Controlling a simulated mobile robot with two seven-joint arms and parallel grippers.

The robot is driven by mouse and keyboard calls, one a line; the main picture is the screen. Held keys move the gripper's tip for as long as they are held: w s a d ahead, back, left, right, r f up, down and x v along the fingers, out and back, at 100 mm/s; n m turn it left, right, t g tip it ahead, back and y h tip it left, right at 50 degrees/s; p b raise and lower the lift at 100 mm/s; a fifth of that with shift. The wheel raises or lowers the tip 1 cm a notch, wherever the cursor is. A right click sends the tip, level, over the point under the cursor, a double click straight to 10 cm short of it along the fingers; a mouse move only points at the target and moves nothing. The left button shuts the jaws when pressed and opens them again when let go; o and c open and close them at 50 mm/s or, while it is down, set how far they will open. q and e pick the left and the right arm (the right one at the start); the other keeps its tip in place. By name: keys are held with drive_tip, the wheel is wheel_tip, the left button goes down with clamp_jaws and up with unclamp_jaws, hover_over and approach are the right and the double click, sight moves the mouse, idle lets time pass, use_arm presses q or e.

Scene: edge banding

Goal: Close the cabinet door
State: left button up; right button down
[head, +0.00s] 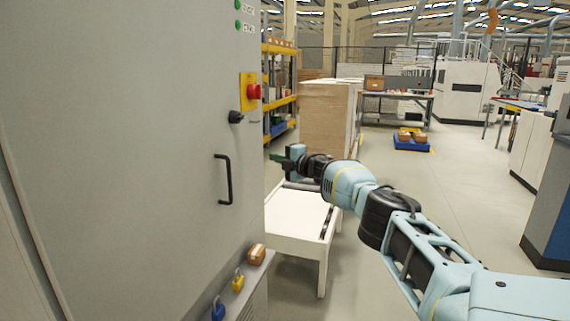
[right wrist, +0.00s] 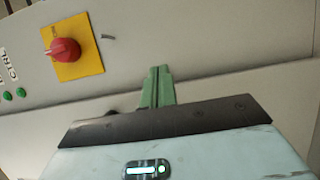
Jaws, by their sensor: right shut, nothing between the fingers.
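The grey cabinet door (head: 130,130) fills the left of the head view, with a black bar handle (head: 224,180) near its right edge. Above the handle are a black knob (head: 235,117) and a red switch on a yellow plate (head: 249,91). The red switch also shows in the right wrist view (right wrist: 63,50). I cannot tell how far the door stands open. My right gripper (head: 276,157) is shut and empty, just right of the door's edge in the head view. Its green fingers (right wrist: 158,86) point toward the grey panel; contact is unclear. My left gripper is not in view.
A white roller table (head: 297,215) stands beyond the door, below my right gripper. A brown board stack (head: 327,115) is behind it. The floor at right is open.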

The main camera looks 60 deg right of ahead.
drive_tip(key=s+d+b, duration=0.2)
drive_tip(key=d, duration=0.1)
drive_tip(key=shift+b, duration=0.3)
drive_tip(key=shift+s+r, duration=0.1)
drive_tip(key=shift+r, duration=0.05)
